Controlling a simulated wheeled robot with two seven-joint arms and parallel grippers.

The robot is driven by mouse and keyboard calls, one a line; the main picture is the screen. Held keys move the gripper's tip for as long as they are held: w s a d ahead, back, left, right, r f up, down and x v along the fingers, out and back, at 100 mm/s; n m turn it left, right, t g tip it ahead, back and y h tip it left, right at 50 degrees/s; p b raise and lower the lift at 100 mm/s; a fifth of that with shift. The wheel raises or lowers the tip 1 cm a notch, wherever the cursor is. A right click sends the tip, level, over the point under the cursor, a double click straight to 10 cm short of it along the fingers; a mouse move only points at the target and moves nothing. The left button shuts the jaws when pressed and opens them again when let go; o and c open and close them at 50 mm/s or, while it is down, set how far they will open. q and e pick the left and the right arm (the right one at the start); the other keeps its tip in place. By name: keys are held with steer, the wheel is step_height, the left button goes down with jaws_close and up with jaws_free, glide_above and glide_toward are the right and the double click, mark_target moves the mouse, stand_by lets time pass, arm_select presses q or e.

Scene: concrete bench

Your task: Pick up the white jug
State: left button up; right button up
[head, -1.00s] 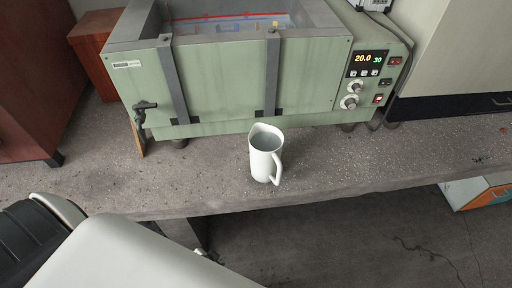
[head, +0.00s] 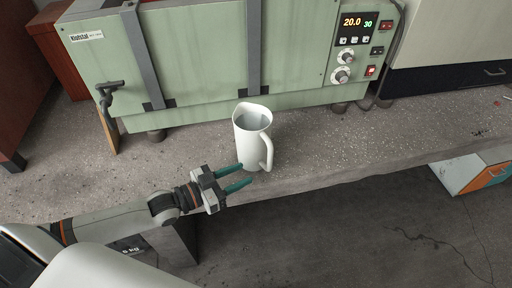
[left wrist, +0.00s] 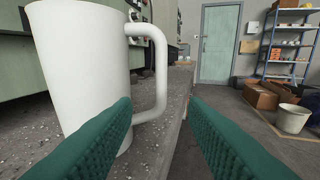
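The white jug (head: 250,140) stands upright on the concrete bench, close to its front edge, with its handle (head: 267,152) to the right. My left gripper (head: 243,176) is open at the front left of the jug, its teal fingers pointing toward the jug's lower part and handle. In the left wrist view the jug (left wrist: 82,65) fills the left side, and its handle (left wrist: 158,75) shows above the gap between the two spread fingers (left wrist: 160,130). Nothing is between the fingertips that I can make out. My right gripper is not in view.
A green water bath (head: 200,70) with knobs and a lit display stands on the bench (head: 340,140) behind the jug. The bench is clear to the jug's right. Its front edge drops to the floor. A bucket (left wrist: 293,118) stands far off on the floor.

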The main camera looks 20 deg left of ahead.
mark_target(257, 146)
arm_select(q)
steer(key=r+x, duration=0.1)
steer(key=x, duration=1)
steer(key=shift+w+d+r+h, duration=0.2)
steer(key=shift+d+r+h, duration=0.05)
steer(key=shift+d+h, duration=0.05)
jaws_close()
stand_by(1.0)
steer(key=shift+r, duration=0.25)
